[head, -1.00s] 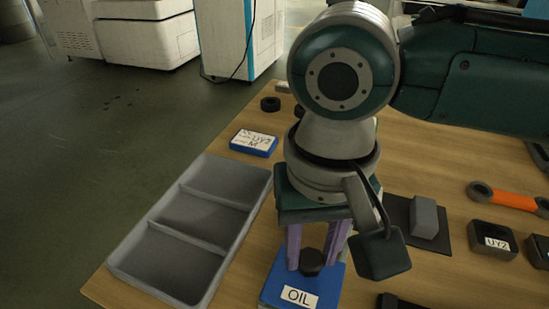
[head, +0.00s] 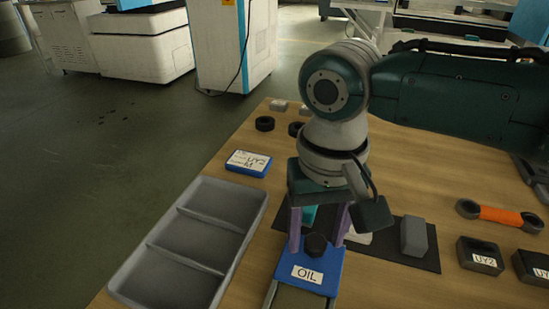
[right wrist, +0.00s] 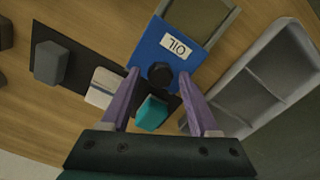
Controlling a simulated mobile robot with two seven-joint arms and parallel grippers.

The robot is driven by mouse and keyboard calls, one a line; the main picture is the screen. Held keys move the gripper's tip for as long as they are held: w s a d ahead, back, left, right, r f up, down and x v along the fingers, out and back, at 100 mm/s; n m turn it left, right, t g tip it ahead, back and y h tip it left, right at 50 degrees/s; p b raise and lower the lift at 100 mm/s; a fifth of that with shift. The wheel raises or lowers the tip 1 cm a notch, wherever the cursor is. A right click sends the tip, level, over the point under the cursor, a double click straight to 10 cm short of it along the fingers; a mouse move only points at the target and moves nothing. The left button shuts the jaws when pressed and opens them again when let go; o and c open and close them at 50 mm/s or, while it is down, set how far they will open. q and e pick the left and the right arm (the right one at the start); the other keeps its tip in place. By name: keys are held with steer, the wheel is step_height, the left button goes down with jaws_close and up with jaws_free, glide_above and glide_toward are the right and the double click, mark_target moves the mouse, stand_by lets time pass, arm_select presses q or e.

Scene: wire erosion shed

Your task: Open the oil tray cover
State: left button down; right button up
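The oil tray cover (head: 327,264) is a blue plate with a white OIL label and a black knob (head: 316,245). It also shows in the right wrist view (right wrist: 149,45). Part of the oil tray (head: 296,299) shows uncovered at its near end; the right wrist view shows that open part (right wrist: 205,22). My right gripper (head: 319,240) points down at the cover. Its two purple fingers stand on either side of the knob, with a visible gap in the right wrist view (right wrist: 159,72). My left gripper is not in view.
A grey three-compartment tray (head: 262,208) lies left of the cover. Behind the cover are a teal block (right wrist: 152,112), a pale item (right wrist: 104,88) and a dark mat (head: 398,255) with a grey block (head: 414,236). A labelled blue box (head: 248,163) stands further back.

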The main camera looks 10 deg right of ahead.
mark_target(316, 240)
steer(key=shift+o, duration=0.3)
step_height(316, 240, up, 10)
steer(key=p, duration=0.3)
steer(key=shift+s, duration=0.1)
steer(key=s+a+r+n+t+y+p, duration=0.1)
steer(key=s+a+r+n+y+p, duration=0.25)
steer(key=s+a+p, duration=0.4)
steer(key=s+d+r+t+h+p, duration=0.3)
steer(key=s+d+r+p, duration=0.6)
steer(key=d, duration=0.4)
step_height(316, 240, up, 36)
steer(key=s+p, duration=0.1)
steer(key=p, duration=3.4)
steer(key=shift+s+r, duration=0.15)
steer(key=shift+r, duration=0.1)
